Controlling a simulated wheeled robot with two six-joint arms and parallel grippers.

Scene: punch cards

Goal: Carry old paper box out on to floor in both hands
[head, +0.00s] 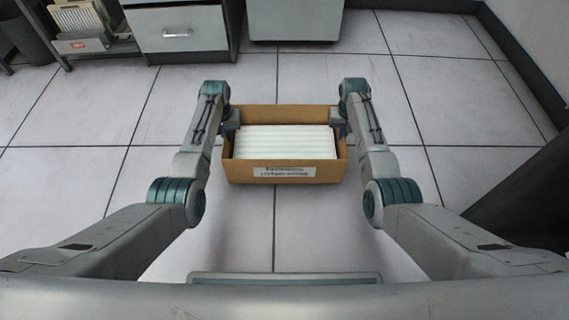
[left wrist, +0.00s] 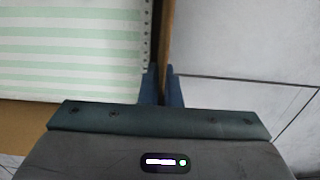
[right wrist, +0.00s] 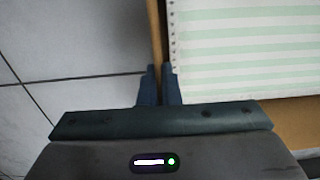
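The old paper box (head: 236,172) is an open brown cardboard box with a white label on its near side. It holds white paper with pale green stripes. In the head view it is level between my two arms, above the tiled floor. My left gripper (head: 231,122) is shut on its left wall; in the left wrist view the fingers (left wrist: 162,88) pinch the wall (left wrist: 167,40) from both sides. My right gripper (head: 338,124) is at its right wall; in the right wrist view the fingers (right wrist: 159,88) pinch the wall (right wrist: 156,30). The underside is hidden.
The tiled floor (head: 80,190) is clear around the box. A grey drawer cabinet (head: 178,32) and a shelf with papers (head: 85,28) stand at the back left. Another cabinet (head: 295,20) stands at the back middle. A wall (head: 540,50) and a dark object (head: 525,200) are on the right.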

